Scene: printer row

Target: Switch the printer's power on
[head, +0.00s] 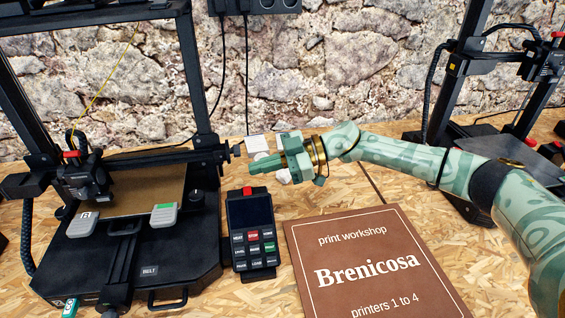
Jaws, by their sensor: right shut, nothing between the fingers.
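The black printer (130,255) stands at the left, with a tan bed plate (150,195), a belt label at its front and a gantry frame. Its control box (252,230) stands to its right, with a dark screen, rows of labelled buttons and a red part (247,191) on top. I cannot tell which part is the power switch. My right gripper (256,166) is shut and empty. It points left, above and behind the control box in the picture, near the printer's right side. Whether it touches anything is unclear. My left gripper is not in view.
A brown Brenicosa sign (368,265) lies in front on the chipboard table (210,290). A second printer (500,130) stands at the right. Small white pieces (257,143) lie behind my gripper. Cables hang from a wall socket strip (262,6) before the stone wall.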

